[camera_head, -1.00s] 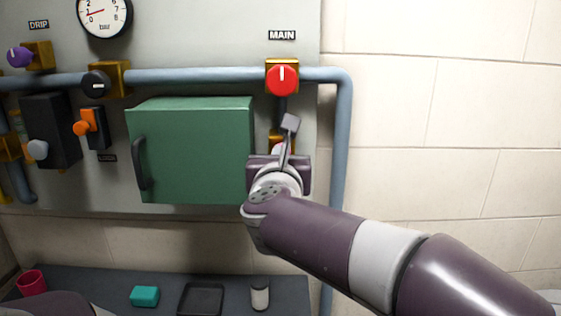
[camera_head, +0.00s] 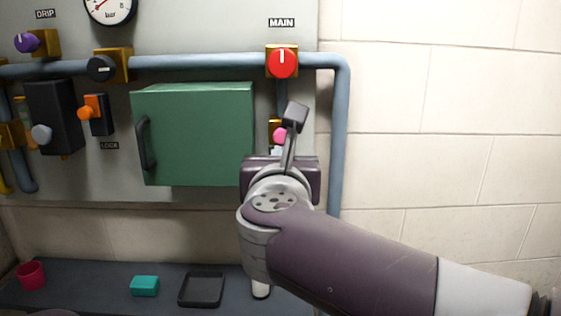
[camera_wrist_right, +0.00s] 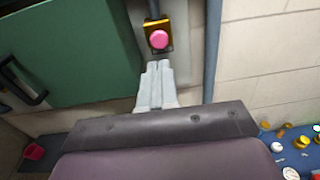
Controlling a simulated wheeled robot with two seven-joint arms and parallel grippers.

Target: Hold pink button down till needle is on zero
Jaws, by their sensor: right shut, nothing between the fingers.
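The pink button (camera_head: 279,136) sits on a yellow mount low on the right side of the panel, right of the green box; it also shows in the right wrist view (camera_wrist_right: 159,39). My right gripper (camera_wrist_right: 159,66) is shut and empty, its fingertips just below the button in that view with a small gap in the picture. In the head view its fingers are mostly hidden behind my wrist. The gauge (camera_head: 110,8) is cut off by the top edge; part of its red needle shows, but the zero mark is out of frame. My left gripper is not in view.
The green box (camera_head: 198,135) juts out left of the button. A red knob (camera_head: 283,63) marked MAIN is above, and a grey pipe (camera_head: 341,140) runs down the right. A shelf below holds a pink cup (camera_head: 31,275), a teal block (camera_head: 145,286) and a black tray (camera_head: 201,290).

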